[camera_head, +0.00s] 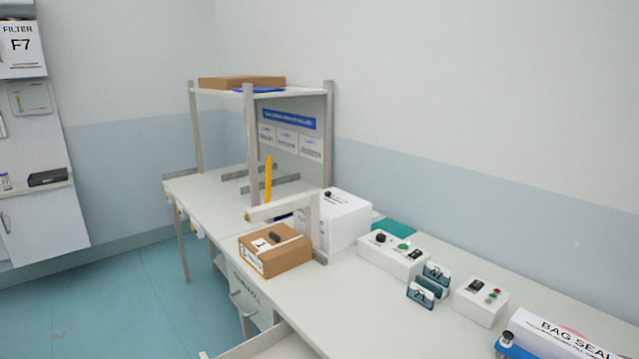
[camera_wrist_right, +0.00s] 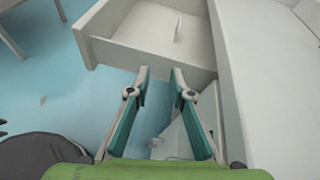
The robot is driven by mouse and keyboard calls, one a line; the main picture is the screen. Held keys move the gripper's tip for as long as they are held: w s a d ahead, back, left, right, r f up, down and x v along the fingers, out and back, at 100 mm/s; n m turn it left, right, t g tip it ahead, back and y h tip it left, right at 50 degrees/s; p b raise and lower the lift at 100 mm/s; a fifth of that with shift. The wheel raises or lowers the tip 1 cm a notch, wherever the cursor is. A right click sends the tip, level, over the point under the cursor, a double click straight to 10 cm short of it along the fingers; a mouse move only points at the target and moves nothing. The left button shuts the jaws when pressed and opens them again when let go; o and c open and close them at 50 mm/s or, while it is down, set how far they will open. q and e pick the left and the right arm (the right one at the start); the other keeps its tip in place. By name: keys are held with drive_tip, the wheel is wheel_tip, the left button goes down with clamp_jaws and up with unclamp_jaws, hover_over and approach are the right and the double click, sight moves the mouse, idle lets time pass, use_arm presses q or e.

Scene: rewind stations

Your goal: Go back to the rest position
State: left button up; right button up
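My right gripper (camera_wrist_right: 160,76) shows in the right wrist view, with two teal-lined fingers apart and nothing between them. Its fingertips overlap the lower edge of the near wall of a pulled-out drawer (camera_wrist_right: 130,55); I cannot tell whether they touch it. The drawer also shows at the bottom of the head view (camera_head: 262,340), under the bench. Neither gripper shows in the head view, and my left gripper is in no frame.
The long workbench (camera_head: 345,300) carries a cardboard box (camera_head: 275,252), a white box machine (camera_head: 345,218), control boxes (camera_head: 392,256) (camera_head: 480,300) and a bag sealer (camera_head: 560,335). A shelf frame (camera_head: 250,140) stands at its far end. Teal floor (camera_head: 110,310) is open at left.

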drive_tip(key=s+a+n+g, duration=0.45)
drive_tip(key=s+n, duration=0.45)
drive_tip(key=n, duration=0.6)
drive_tip(key=s+d+r+n+g+h, duration=0.2)
drive_tip(key=s+d+n+h, duration=0.75)
drive_tip(key=d+n, duration=0.35)
wheel_tip(320, 180, down, 26)
drive_tip(key=s+g, duration=0.1)
drive_tip(key=s, duration=0.1)
drive_tip(key=s+d+f, duration=0.2)
drive_tip(key=s+f, duration=0.6)
drive_tip(key=s+d+f+g, duration=0.1)
drive_tip(key=s+f, duration=0.7)
drive_tip(key=s, duration=0.1)
drive_tip(key=shift+s+d+f, duration=0.15)
drive_tip(key=shift+d+f, duration=0.05)
drive_tip(key=shift+d, duration=0.2)
